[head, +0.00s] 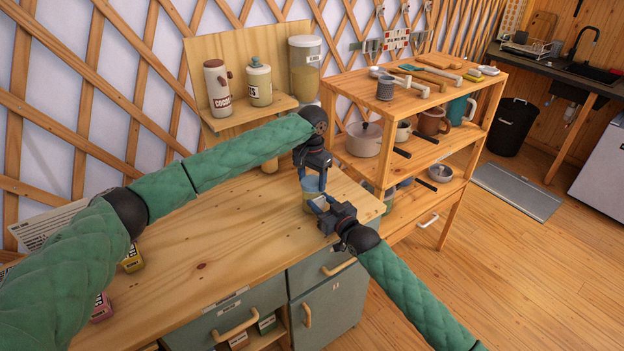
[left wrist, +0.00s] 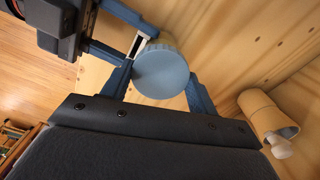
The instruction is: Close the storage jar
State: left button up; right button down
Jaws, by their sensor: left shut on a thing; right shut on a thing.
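The storage jar (head: 307,204) stands on the wooden counter near its right end, partly hidden by my grippers. Its round blue-grey lid (left wrist: 162,72) shows from above in the left wrist view, over the jar's mouth; I cannot tell whether it is fully seated. My left gripper (head: 312,184) reaches down from above, shut with its fingers on either side of the lid. My right gripper (head: 318,204) comes from the lower right, shut on the jar body just below; its fingers also show at the upper left of the left wrist view (left wrist: 140,45).
An open shelving unit (head: 455,110) with pots and mugs stands right of the counter. The counter (head: 220,235) is clear at its middle.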

pick_arm(q)
jog(key=m, duration=0.9)
jog(key=o, duration=1.1)
jog(key=shift+r, duration=2.2)
jog(key=shift+c, duration=0.2)
